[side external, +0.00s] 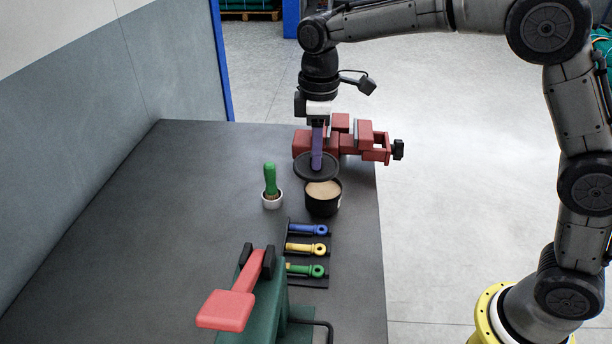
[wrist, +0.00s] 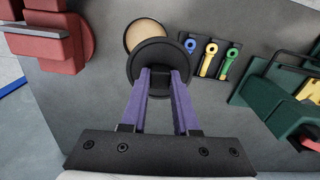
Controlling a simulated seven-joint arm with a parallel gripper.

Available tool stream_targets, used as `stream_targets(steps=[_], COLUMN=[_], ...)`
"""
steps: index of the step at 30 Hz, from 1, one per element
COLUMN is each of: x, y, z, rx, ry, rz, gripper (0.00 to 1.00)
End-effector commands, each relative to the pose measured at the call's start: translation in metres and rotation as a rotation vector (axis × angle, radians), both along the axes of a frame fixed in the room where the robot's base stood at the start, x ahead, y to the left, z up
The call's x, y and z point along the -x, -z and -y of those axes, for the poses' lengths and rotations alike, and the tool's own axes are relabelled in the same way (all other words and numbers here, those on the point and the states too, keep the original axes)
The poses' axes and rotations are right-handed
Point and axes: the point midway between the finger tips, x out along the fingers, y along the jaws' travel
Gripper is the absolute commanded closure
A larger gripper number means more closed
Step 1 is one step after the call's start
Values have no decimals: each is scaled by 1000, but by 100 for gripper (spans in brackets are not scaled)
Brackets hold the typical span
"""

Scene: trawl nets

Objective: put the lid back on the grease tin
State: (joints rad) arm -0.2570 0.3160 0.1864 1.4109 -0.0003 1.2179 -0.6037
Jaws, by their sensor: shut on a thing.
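The grease tin (side external: 323,205) is a black round tin, open at the top with tan grease showing, on the bench. It also shows in the wrist view (wrist: 145,34), partly covered by the lid. The lid (side external: 309,168) is a black disc. My gripper (side external: 317,165), with purple fingers, is shut on the lid by its middle and holds it above the bench, up and left of the tin in the side view. In the wrist view the lid (wrist: 146,70) sits between the fingertips (wrist: 161,72) and overlaps the tin's near edge. The lid looks roughly level.
A red vise (side external: 370,142) stands behind the lid. A green-handled brush in a white pot (side external: 272,200) is left of the tin. A rack with blue, yellow and green tools (side external: 307,272) lies in front. A green stand with a red-handled thing (side external: 265,295) is nearer. The bench's left is clear.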

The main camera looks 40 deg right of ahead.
Motion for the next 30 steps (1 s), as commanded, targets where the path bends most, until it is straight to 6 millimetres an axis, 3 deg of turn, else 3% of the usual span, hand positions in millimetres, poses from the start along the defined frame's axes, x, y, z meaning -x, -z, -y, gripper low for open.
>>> stream_targets(steps=[3,7,30], x=[-9,-11,-10], y=[4,7,64], z=[22,31,31], rx=[1,2,3], ry=[52,74,75], rz=[-5,-11,-11], gripper=[100,100,100])
